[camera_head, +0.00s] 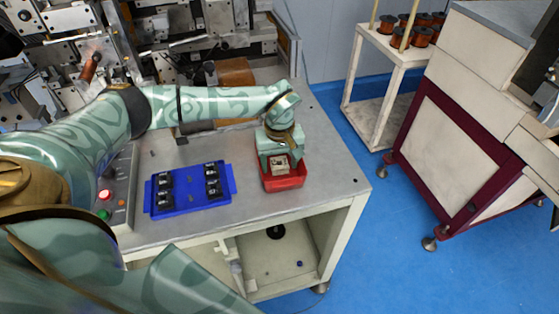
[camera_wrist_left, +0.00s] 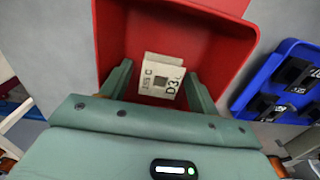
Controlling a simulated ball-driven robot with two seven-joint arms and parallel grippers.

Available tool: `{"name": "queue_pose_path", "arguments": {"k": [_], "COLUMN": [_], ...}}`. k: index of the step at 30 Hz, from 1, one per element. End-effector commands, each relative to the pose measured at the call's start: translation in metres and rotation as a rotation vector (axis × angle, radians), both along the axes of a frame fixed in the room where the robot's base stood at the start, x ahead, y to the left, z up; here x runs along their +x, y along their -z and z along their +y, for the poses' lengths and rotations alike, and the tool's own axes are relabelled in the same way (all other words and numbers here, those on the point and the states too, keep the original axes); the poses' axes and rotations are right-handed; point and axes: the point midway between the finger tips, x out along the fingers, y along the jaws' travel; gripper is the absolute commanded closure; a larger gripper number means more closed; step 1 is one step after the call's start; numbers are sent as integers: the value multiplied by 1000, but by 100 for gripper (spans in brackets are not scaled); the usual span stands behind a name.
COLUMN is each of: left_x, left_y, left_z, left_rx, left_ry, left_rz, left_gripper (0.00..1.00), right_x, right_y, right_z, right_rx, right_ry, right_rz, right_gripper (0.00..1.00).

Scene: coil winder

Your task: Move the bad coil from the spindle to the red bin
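The red bin (camera_head: 284,183) sits near the right end of the grey worktable. My left gripper (camera_head: 279,153) reaches down over it. In the left wrist view, the bin (camera_wrist_left: 222,45) lies under the gripper (camera_wrist_left: 158,82), and a cream coil piece (camera_wrist_left: 161,79) with dark printed marks shows between the fingers. The fingers look apart, with a gap beside the coil, so the gripper looks open. The coil (camera_head: 280,163) also shows within the bin's outline in the head view. The spindle cannot be made out for certain. My right gripper is out of view.
A blue tray (camera_head: 190,192) with several black parts lies left of the bin. A panel with a red button (camera_head: 104,195) is at the table's left. Winding machinery (camera_head: 205,25) stands behind. A cart with copper spools (camera_head: 385,40) and a maroon-trimmed cabinet (camera_head: 455,125) stand right.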

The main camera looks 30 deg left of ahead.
Motion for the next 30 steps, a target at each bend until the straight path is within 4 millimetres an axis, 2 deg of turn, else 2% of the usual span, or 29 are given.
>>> {"name": "queue_pose_path", "arguments": {"k": [5, 8, 18, 21, 25, 30], "left_x": [0, 1, 1, 1, 1, 0], "left_y": [-2, -11, -88, -106, -120, -124], "left_z": [0, 0, 0, 0, 0, 0], "left_rx": [-1, -1, 0, 0, -1, 0], "left_ry": [0, 1, 0, 0, 0, 0], "left_rz": [-1, -4, -6, -4, -2, 0], "left_gripper": [39, 39, 39, 39, 39, 39], "right_x": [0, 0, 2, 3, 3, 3], "right_y": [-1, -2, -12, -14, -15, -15], "right_z": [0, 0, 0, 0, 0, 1], "right_rx": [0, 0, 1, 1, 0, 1], "right_ry": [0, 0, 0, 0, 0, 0], "right_rz": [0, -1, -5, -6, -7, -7], "right_gripper": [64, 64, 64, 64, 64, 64]}}
